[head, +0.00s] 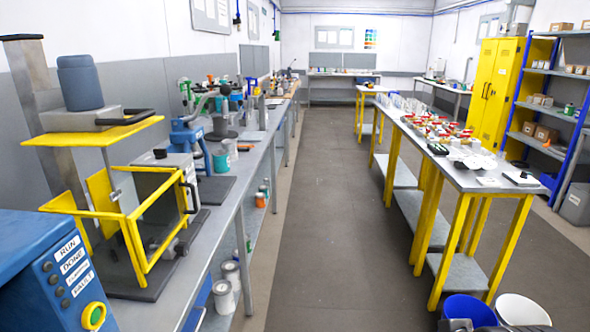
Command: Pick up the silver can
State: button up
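A silver can (224,298) with a pale label stands upright on the lower shelf under the left bench, near the front. A second silver can (231,273) stands just behind it. I cannot tell which of the two the task names. Other, smaller cans stand farther back on that shelf, including an orange one (260,200).
A yellow-framed machine (150,262) and a blue control box (60,280) stand on the left bench. The grey aisle floor (330,200) is clear. A yellow-legged table (500,182) is on the right, with blue (467,309) and white (520,309) bins below.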

aim_at(234, 149)
jog(key=i, duration=1.1)
jog(key=i+l+u, duration=0.1)
jog(key=i, duration=1.05)
jog(key=i+u, duration=0.4)
jog(key=i, duration=0.15)
jog(key=i+u, duration=0.35)
jog(key=i, duration=0.2)
jog(key=i+l+u, duration=0.4)
jog(key=i, duration=0.15)
jog(key=j, duration=0.1)
